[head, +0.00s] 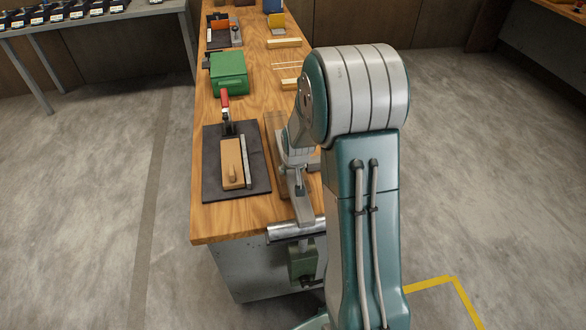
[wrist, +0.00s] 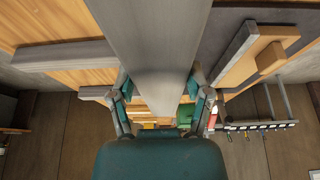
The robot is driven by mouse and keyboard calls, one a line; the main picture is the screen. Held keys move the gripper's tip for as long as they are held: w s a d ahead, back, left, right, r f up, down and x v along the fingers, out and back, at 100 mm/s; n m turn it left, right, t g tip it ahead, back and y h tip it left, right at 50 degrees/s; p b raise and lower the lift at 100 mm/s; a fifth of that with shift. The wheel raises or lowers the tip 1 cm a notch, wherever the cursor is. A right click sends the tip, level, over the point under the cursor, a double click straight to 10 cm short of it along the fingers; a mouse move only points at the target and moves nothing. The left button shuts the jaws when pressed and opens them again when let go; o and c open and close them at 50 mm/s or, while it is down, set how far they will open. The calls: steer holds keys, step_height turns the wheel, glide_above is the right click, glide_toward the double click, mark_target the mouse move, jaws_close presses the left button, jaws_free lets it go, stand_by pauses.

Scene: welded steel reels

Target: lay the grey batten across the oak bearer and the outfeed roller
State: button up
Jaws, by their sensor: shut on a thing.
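The grey batten (head: 303,207) is held in my gripper (head: 297,160) at the near end of the bench. In the wrist view the batten (wrist: 155,45) runs lengthwise between the two fingers (wrist: 160,88), which are shut on it. The shiny outfeed roller (head: 288,231) lies crosswise off the bench's near edge. The batten's near end is over or just above it; I cannot tell whether they touch. A brown wooden piece (head: 273,128), perhaps the oak bearer, shows beside my gripper, partly hidden by my arm.
Left of the batten, a dark mat (head: 212,190) bears a wooden block (head: 233,165) and a red-handled clamp (head: 225,100). A green box (head: 229,72) stands farther back. A green unit (head: 303,262) hangs below the roller. The floor at left is clear.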

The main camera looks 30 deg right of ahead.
steer(key=shift+d+f, duration=0.2)
steer(key=shift+d, duration=0.1)
steer(key=shift+a+f, duration=0.2)
stand_by(0.3)
steer(key=shift+d+f, duration=0.1)
steer(key=shift+f, duration=0.45)
stand_by(0.5)
steer(key=o, duration=1.4)
steer(key=shift+c, duration=0.2)
steer(key=shift+r, duration=3.5)
